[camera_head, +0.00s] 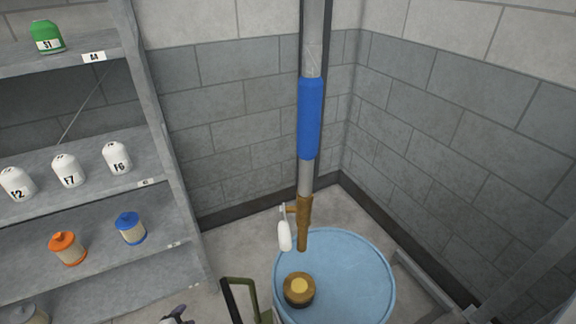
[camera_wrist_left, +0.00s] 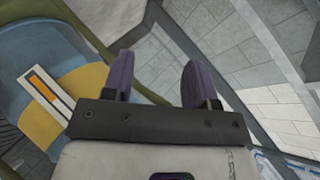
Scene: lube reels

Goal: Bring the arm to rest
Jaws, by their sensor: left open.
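My left gripper shows in the left wrist view (camera_wrist_left: 158,78), with its two dark purple fingers apart and nothing between them. In the head view, a small dark part of it (camera_head: 177,315) shows at the bottom edge, left of the olive-framed item; the rest is cut off. Wall and floor show beyond the fingers in the left wrist view. My right gripper is in neither view.
A blue drum (camera_head: 350,275) with a brass cap stands under a vertical pipe with a blue sleeve (camera_head: 310,118). A grey shelf (camera_head: 75,140) with several containers is at left. An olive frame (camera_head: 245,295) stands close by.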

